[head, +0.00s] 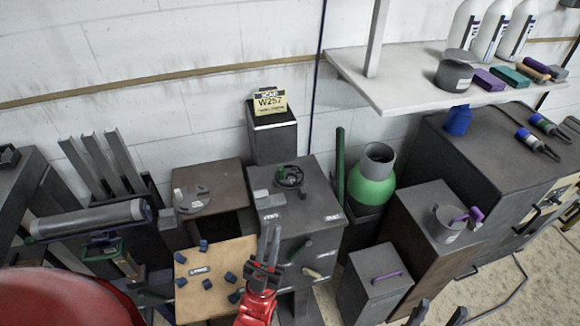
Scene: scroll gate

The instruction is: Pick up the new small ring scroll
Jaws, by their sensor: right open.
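No thing is clearly marked as the new small ring scroll. A small dark ring-shaped part (290,176) with a bit of green lies on top of the grey box-shaped stand in the middle. A flat grey round piece (191,200) lies on the brown stand to its left. My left gripper (271,230) points up in front of the grey stand, below the ring-shaped part in the picture and apart from it. Its two fingers are close together, with nothing visible between them. My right gripper (437,306) is open at the bottom edge, its fingertips only partly in view.
A tan board (215,258) with several blue pieces is left of my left gripper. A green cylinder (372,182) stands right of the grey stand. A grey box with a purple handle (374,283) is at the lower right. A white shelf (400,92) juts out above.

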